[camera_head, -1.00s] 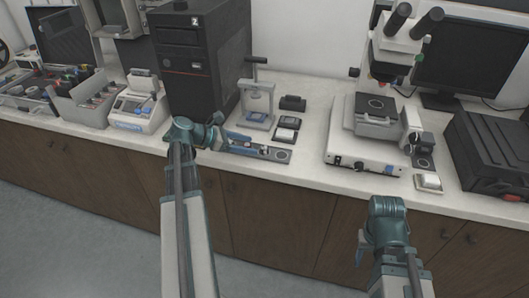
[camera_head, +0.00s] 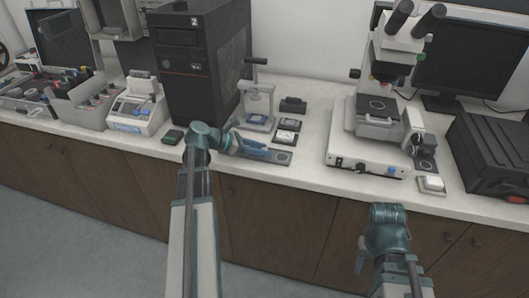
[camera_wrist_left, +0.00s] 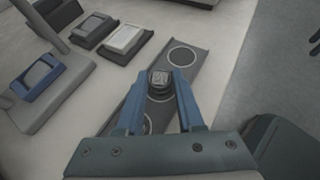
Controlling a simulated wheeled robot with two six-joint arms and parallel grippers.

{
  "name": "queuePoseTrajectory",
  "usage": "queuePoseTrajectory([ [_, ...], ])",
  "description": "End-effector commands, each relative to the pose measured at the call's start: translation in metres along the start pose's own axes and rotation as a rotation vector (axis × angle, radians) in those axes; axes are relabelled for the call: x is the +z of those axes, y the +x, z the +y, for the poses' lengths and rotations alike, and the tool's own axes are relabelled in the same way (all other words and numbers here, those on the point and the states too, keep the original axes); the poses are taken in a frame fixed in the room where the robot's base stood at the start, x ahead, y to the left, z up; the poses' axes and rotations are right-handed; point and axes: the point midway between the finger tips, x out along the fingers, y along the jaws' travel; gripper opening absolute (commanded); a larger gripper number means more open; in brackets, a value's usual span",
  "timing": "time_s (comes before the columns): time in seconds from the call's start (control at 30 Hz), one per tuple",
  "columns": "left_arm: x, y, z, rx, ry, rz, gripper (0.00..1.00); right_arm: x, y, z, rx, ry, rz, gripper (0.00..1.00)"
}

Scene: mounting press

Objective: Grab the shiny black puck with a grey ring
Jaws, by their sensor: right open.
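A small dark puck (camera_wrist_left: 159,78) with a greyish top sits between the fingertips of my left gripper (camera_wrist_left: 160,76) in the left wrist view. Its ring is not clear at this size. Below it lies a grey strip (camera_wrist_left: 190,38) with pale circles, one of them empty beyond the fingertips. Both blue fingers are close beside the puck; I cannot tell whether they touch it. In the head view my left gripper (camera_head: 262,151) is over the strip (camera_head: 270,156), and the puck cannot be made out. My right gripper (camera_head: 361,252) is open in front of the bench.
A small press (camera_head: 258,105) stands behind the strip, with small dark boxes (camera_head: 287,125) beside it. A white microscope base (camera_head: 365,150) is to the right. A black computer tower (camera_head: 196,75) and a small dark green box (camera_head: 172,137) are to the left.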

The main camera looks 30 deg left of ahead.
Motion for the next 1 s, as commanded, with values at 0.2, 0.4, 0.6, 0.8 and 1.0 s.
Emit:
queuePoseTrajectory([
  [0.2, 0.000, 0.000, 0.000, 0.000, 0.000, 0.000, 0.00, 0.000, 0.000, 0.000, 0.000, 0.000, 0.000, 0.50],
  [0.4, 0.000, 0.000, 0.000, 0.000, 0.000, 0.000, 0.00, 0.000, 0.000, 0.000, 0.000, 0.000, 0.000, 0.50],
  [0.6, 0.002, -0.001, 0.000, 0.000, 0.000, 0.000, 0.00, 0.000, -0.003, 0.000, 0.000, 0.000, 0.000, 0.50],
  [0.8, 0.015, -0.004, -0.001, -0.002, 0.001, 0.000, 0.00, 0.001, -0.015, 0.001, 0.000, 0.000, 0.000, 0.50],
  [1.0, 0.037, -0.009, -0.002, -0.005, 0.003, 0.000, 0.00, 0.002, -0.036, 0.004, 0.000, 0.000, 0.000, 0.50],
])
